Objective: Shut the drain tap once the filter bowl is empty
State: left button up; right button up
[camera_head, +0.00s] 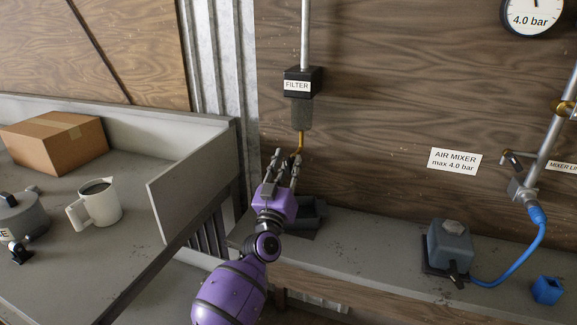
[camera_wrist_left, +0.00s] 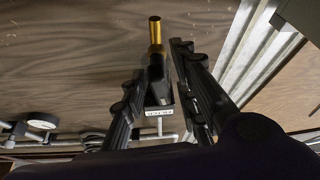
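The black filter (camera_head: 302,80) with a white FILTER label hangs on a vertical pipe at the wooden wall. Its grey bowl (camera_head: 302,115) is below the label; I cannot tell whether liquid is in it. A brass drain tap (camera_head: 299,143) comes out under the bowl. My left gripper (camera_head: 284,162) is just below the bowl, fingers pointing up and spread near the tap. In the left wrist view the gripper (camera_wrist_left: 158,68) is open, with the brass drain (camera_wrist_left: 155,30) and a dark part beyond and between its fingertips. Contact is not clear. My right gripper is not in view.
A dark open tray (camera_head: 311,210) sits on the ledge, partly behind my gripper. A mug (camera_head: 97,203), cardboard box (camera_head: 58,142) and grey pot stand on the left bench. A metal side panel (camera_head: 190,185) edges that bench. A grey device (camera_head: 450,245) with a blue hose is right.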

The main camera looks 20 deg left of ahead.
pick_arm(q)
grip_shut()
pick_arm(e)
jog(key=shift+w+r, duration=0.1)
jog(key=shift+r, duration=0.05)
